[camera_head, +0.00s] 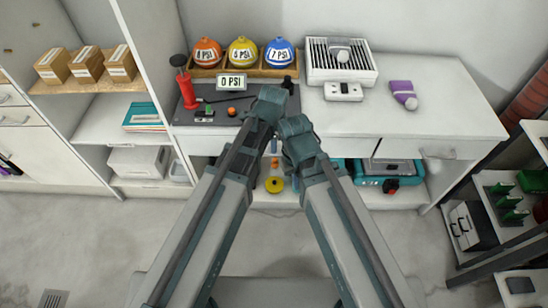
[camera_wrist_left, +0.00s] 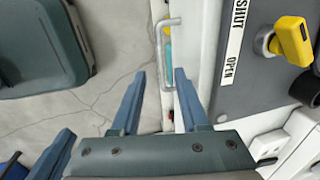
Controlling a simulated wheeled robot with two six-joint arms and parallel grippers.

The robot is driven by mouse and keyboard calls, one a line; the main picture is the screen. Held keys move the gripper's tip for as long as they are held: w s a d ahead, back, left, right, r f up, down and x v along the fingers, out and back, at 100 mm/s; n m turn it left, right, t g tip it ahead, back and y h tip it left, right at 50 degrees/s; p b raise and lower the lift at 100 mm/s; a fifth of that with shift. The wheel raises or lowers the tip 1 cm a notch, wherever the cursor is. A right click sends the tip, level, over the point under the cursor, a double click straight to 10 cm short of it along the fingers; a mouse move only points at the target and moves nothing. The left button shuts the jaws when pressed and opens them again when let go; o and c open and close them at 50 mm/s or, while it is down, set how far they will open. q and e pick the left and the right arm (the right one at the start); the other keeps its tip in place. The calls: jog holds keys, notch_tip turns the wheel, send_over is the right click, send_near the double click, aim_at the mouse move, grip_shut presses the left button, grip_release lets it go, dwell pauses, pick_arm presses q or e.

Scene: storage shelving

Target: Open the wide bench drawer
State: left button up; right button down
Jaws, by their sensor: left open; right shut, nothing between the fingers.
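The wide bench drawer (camera_head: 207,144) is the white front under the left part of the bench top, and it appears closed. My arms cover much of it in the head view. Its metal bar handle (camera_wrist_left: 165,55) shows in the left wrist view, beside the white bench edge. My left gripper (camera_wrist_left: 159,85) is open, its two blue fingers pointing at the handle. The handle's lower end lies about level with the gap between the fingertips; contact cannot be told. My right gripper (camera_head: 274,150) is shut and empty in front of the bench, partly hidden by my arms.
A dark board (camera_head: 225,104) with a red pump (camera_head: 187,90) lies on the bench above the drawer. Another drawer handle (camera_head: 437,152) is at the right. A teal case (camera_head: 388,170) sits on the lower shelf. The floor in front is clear.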

aim_at(274, 155)
pick_arm(q)
jog(key=f+b, duration=0.2)
jog(key=w+f+b, duration=0.1)
jog(key=f+b, duration=0.1)
jog(key=f, duration=0.1)
jog(key=f+b, duration=0.2)
jog(key=shift+w+f, duration=0.25)
jog(key=shift+f, duration=0.05)
jog(key=shift+c, duration=0.3)
grip_shut()
dwell(0.8)
